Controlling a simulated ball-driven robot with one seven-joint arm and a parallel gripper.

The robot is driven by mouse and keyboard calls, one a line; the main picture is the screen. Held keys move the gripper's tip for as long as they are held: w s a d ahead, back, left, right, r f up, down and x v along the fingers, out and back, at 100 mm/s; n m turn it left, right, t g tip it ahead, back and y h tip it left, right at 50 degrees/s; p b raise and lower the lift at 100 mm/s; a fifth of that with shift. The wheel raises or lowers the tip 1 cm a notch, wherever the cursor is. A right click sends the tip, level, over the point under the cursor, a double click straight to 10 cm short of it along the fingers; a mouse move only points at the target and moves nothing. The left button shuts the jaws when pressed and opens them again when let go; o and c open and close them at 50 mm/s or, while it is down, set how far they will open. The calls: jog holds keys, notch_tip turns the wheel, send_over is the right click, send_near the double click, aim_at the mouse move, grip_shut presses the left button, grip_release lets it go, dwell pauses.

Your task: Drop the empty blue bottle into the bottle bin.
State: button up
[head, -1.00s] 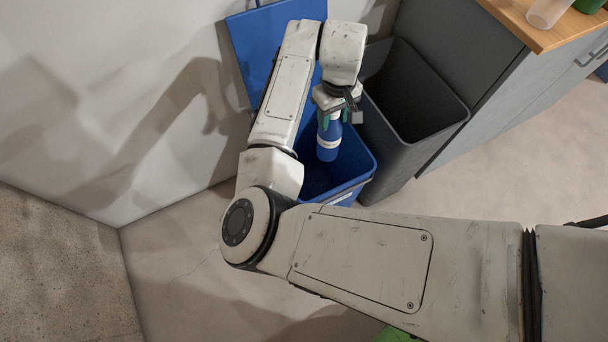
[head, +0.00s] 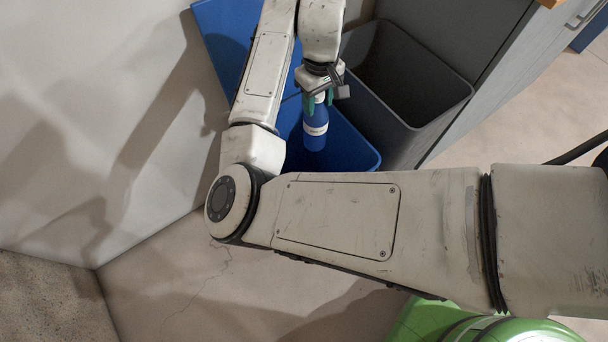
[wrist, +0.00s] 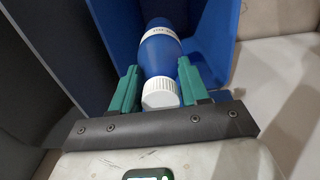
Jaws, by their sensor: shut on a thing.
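The blue bottle (head: 315,128) has a pale label band and hangs base-down over the blue bin (head: 352,152) with its lid tilted up behind. My gripper (head: 318,101) is shut on the bottle near its neck. In the wrist view the bottle (wrist: 163,57) shows its white cap close to me, between the green fingers of my gripper (wrist: 160,88). The blue bin's walls (wrist: 215,40) surround the bottle in that view. How deep the bottle's base sits relative to the rim is hard to tell.
A grey open bin (head: 440,112) stands right beside the blue bin, against a grey cabinet (head: 505,75). A pale wall (head: 90,110) is close on the left. Bare floor (head: 170,285) lies in front.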

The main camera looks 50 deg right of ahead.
aim_at(317, 117)
jog(key=shift+f, duration=0.25)
notch_tip(317, 117, down, 6)
jog(key=b, duration=0.7)
jog(key=shift+r+b, duration=0.2)
jog(key=shift+b, duration=0.1)
jog(key=o, duration=1.4)
jog(key=shift+c, duration=0.2)
notch_tip(317, 117, up, 11)
jog(key=p, duration=0.3)
jog(key=shift+f+p, duration=0.1)
jog(key=shift+p, duration=0.3)
jog(key=shift+d, duration=0.1)
